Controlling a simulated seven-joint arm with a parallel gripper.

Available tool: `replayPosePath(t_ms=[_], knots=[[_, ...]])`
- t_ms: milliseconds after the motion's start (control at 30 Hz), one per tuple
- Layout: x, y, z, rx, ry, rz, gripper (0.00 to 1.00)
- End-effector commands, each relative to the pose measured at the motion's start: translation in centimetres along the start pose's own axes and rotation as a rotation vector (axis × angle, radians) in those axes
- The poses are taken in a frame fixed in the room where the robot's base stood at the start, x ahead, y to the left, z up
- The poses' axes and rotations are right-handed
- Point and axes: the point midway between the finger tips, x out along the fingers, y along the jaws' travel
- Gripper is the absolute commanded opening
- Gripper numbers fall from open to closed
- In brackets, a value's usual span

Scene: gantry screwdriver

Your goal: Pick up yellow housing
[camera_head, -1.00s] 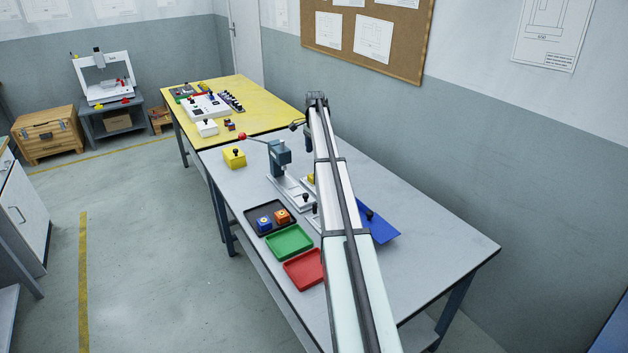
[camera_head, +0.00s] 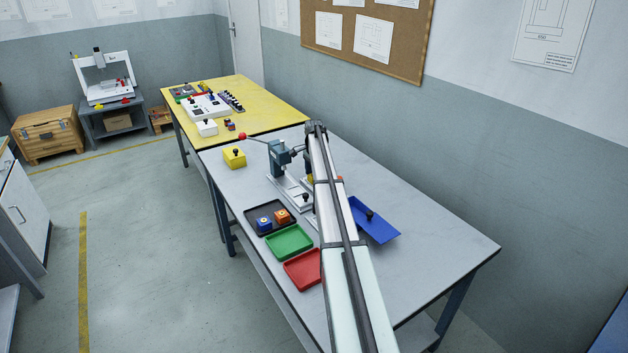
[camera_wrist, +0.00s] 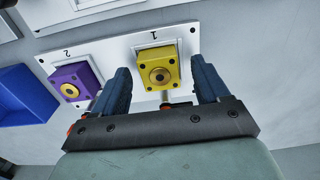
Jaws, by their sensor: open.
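The yellow housing (camera_wrist: 157,76), a square block with a round hub, sits at the spot marked 1 on a white plate (camera_wrist: 118,65). In the head view only a sliver of yellow (camera_head: 310,179) shows beside my arm. My gripper (camera_wrist: 159,66) is open, its two dark blue fingers appearing on either side of the yellow housing with gaps at both sides. How far the fingertips are above it is hard to tell. A purple housing (camera_wrist: 72,83) sits at the spot marked 2, partly behind the left finger.
A blue tray (camera_head: 383,227) lies right of my arm. A press with a red-knobbed lever (camera_head: 280,160) stands close by on the left. A yellow box (camera_head: 234,157), a black tray (camera_head: 253,219) with two blocks, a green tray (camera_head: 290,241) and a red tray (camera_head: 303,271) line the left side.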

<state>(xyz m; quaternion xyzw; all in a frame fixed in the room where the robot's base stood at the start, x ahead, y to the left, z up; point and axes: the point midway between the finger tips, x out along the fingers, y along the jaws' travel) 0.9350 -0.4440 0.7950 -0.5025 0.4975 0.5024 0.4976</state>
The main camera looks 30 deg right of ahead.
Motion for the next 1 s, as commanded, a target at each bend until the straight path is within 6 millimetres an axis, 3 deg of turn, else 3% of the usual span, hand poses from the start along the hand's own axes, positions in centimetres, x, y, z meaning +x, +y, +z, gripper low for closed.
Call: replayPosePath(t_ms=[233,900,1000], knots=[[0.27,0.00,-0.01,0.000,0.000,0.000,0.74],[0.24,0.02,-0.01,0.000,0.000,0.000,0.10],[0.22,0.01,-0.01,0.000,0.000,0.000,0.10]])
